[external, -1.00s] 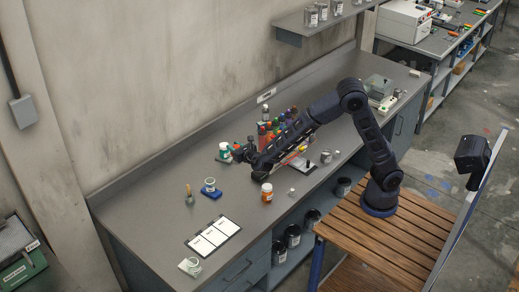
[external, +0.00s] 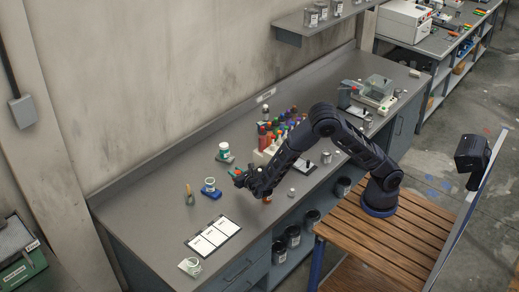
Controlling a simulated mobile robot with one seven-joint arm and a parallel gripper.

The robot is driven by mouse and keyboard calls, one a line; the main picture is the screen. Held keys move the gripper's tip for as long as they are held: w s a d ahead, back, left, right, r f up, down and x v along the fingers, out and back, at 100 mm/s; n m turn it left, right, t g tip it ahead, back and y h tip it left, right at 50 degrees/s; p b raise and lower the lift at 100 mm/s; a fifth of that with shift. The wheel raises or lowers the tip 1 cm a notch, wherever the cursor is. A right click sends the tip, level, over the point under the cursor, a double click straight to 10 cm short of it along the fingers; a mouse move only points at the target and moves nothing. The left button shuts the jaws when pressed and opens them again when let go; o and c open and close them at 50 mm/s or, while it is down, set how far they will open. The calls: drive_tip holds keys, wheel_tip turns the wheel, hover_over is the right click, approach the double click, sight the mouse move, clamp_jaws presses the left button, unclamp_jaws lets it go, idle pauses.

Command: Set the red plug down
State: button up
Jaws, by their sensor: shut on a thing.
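My gripper (external: 237,179) is over the middle of the grey bench (external: 155,205), pointing left. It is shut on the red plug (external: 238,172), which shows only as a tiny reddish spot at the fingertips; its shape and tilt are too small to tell. The gripper looks a little above the bench, to the right of a small jar on a blue base (external: 209,190). A card with white panels (external: 213,236) lies in front of it, apart from the gripper.
A rack with several coloured-cap bottles (external: 268,145) stands behind my arm. A green-and-white jar (external: 224,151) is behind the gripper. An orange bottle (external: 267,200) is mostly hidden by my arm. A brush in a pot (external: 189,196) and a jar (external: 192,264) stand left. Bench between them is clear.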

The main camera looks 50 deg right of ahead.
sight(239, 171)
drive_tip(key=shift+f, duration=1.85)
drive_tip(key=o, duration=1.1)
drive_tip(key=shift+f, duration=0.1)
drive_tip(key=shift+c, duration=0.2)
drive_tip(key=v, duration=0.2)
drive_tip(key=shift+s, duration=0.3)
drive_tip(key=r, duration=0.6)
drive_tip(key=shift+s, duration=0.2)
drive_tip(key=shift+r, duration=0.7)
